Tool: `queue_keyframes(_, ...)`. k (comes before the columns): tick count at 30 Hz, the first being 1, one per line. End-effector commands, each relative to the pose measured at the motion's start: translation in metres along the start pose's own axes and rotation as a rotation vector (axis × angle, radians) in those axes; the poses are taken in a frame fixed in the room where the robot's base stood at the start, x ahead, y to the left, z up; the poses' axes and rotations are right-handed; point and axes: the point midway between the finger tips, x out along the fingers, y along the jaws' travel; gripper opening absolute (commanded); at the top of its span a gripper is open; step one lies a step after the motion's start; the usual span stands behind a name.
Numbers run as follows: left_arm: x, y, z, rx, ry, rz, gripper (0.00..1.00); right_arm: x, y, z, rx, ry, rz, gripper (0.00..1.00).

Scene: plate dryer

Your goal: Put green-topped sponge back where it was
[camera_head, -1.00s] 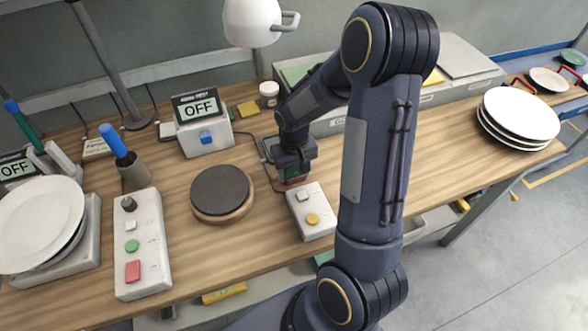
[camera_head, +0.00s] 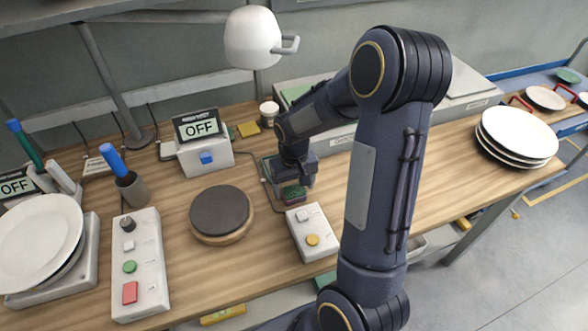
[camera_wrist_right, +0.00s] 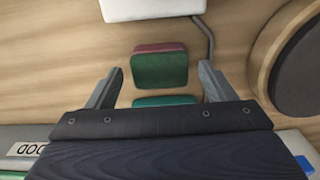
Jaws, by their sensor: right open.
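The green-topped sponge (camera_head: 292,193), with a dark red side, lies on the wooden table behind the small two-button box. It shows whole in the right wrist view (camera_wrist_right: 160,66). My right gripper (camera_head: 294,182) is open close above it, and in the wrist view the two fingers (camera_wrist_right: 161,78) stand apart on either side with gaps to the sponge. A second teal-green piece (camera_wrist_right: 165,100) shows between the fingers, partly hidden by the gripper body. My left gripper is not in view.
The two-button box (camera_head: 312,232) stands just in front of the sponge. A round dark-topped disc (camera_head: 220,212) is to the left, with an OFF display box (camera_head: 203,145) behind it. A plate stack (camera_head: 518,135) is at the right. My right arm covers the table's middle.

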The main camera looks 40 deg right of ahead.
Motion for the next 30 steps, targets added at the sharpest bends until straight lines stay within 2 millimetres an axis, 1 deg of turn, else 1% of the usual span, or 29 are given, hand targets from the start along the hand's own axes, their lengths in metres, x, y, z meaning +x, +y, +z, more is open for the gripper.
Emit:
queue_keyframes(1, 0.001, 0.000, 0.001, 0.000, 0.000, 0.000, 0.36, -0.012, 0.000, -0.001, 0.000, 0.007, -0.002, 0.77)
queue_keyframes(3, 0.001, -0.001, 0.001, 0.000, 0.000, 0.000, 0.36, -0.028, -0.001, -0.002, -0.001, 0.009, -0.002, 0.77)
queue_keyframes(9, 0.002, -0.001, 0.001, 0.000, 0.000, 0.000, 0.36, -0.069, 0.000, -0.001, -0.001, 0.006, -0.001, 0.77)
queue_keyframes(12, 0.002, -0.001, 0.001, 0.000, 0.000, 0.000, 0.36, -0.084, 0.000, -0.001, -0.001, 0.005, -0.001, 0.77)
queue_keyframes(16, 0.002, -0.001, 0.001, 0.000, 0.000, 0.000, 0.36, -0.095, 0.000, 0.001, -0.001, 0.004, -0.003, 0.77)
queue_keyframes(19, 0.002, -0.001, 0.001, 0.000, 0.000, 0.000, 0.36, -0.106, -0.003, 0.010, -0.003, 0.021, -0.032, 0.77)
queue_keyframes(20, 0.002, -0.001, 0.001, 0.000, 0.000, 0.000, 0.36, -0.111, -0.005, 0.016, -0.006, 0.032, -0.049, 0.77)
queue_keyframes(23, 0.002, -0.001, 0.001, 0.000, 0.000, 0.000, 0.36, -0.131, -0.016, 0.045, -0.024, 0.090, -0.134, 0.77)
queue_keyframes(24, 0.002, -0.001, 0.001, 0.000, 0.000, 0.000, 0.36, -0.139, -0.022, 0.061, -0.036, 0.120, -0.173, 0.77)
queue_keyframes(26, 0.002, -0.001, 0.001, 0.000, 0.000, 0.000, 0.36, -0.149, -0.031, 0.086, -0.055, 0.168, -0.233, 0.77)
queue_keyframes(27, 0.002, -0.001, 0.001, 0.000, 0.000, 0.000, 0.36, -0.154, -0.037, 0.102, -0.068, 0.201, -0.269, 0.77)
queue_keyframes(30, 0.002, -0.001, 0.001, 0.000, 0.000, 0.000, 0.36, -0.161, -0.051, 0.140, -0.101, 0.280, -0.342, 0.77)
